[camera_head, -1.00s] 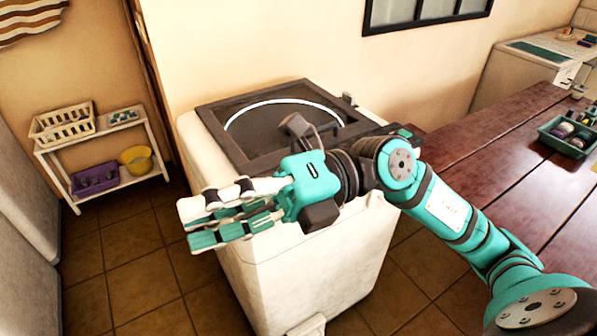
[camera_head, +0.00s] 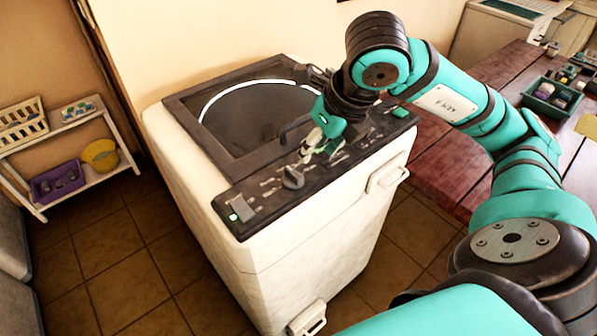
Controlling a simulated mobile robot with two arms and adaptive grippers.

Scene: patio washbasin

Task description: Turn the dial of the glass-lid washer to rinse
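The white washer (camera_head: 215,210) stands against the wall, with a dark top and a round glass lid (camera_head: 250,112) that is closed. Its dark control panel (camera_head: 350,170) runs along the front top edge. A dark round dial (camera_head: 292,178) stands up from the panel, left of its middle. My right gripper (camera_head: 308,150) points down over the panel, just behind and to the right of the dial. It seems apart from the dial. Its fingers are small and partly hidden by the hand, so their opening is unclear. My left gripper is out of view.
A wooden table (camera_head: 450,130) with a green tray (camera_head: 552,97) stands to the right. A white shelf (camera_head: 95,175) with baskets stands at the left. The tiled floor (camera_head: 130,250) left of the washer is clear. A handle (camera_head: 388,178) juts from the washer's front.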

